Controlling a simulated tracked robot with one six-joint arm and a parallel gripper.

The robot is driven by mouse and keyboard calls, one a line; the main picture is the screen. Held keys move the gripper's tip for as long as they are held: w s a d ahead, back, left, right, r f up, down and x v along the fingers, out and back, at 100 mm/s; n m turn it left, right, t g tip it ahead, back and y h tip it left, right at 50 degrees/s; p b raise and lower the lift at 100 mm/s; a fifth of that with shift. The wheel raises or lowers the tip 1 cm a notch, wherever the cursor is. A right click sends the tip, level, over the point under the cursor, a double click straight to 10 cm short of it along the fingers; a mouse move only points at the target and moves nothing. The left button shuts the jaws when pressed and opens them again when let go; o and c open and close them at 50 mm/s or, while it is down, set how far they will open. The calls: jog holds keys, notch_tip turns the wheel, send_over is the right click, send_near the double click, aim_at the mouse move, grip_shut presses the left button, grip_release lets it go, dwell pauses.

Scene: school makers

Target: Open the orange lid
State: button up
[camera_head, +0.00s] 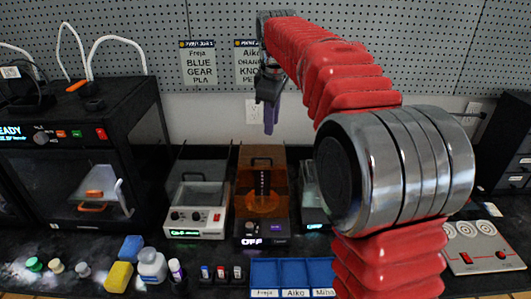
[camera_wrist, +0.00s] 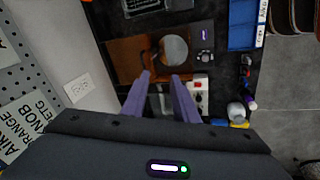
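The orange lid (camera_head: 247,178) is a see-through box-shaped cover with a dark handle on top. It sits down on a dark machine (camera_head: 262,238) with an "OFF" display, at the middle of the bench. In the wrist view the orange lid (camera_wrist: 124,57) shows from above, just beyond my fingertips. My gripper (camera_head: 271,122) hangs above and slightly behind the lid, near the pegboard wall, with purple fingers pointing down. In the wrist view my gripper (camera_wrist: 160,76) has its two fingers apart with nothing held between them. My fingers look apart from the lid.
A white machine (camera_head: 195,222) stands left of the lid, and another machine (camera_head: 312,212) stands close on its right. A black 3D printer (camera_head: 75,150) is farther left. A blue tray (camera_head: 293,272), bottles and a yellow sponge (camera_head: 119,276) lie in front.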

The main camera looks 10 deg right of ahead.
jog(key=w+f+n, duration=0.3)
jog(key=w+f, duration=0.2)
jog(key=w, duration=0.4)
jog(key=shift+n+g, duration=0.4)
jog(key=shift+f, duration=0.2)
send_over(265, 166)
notch_tip(265, 166, down, 13)
jog(key=shift+s+d+f, duration=0.1)
jog(key=shift+f, duration=0.05)
grip_shut()
dwell(1.5)
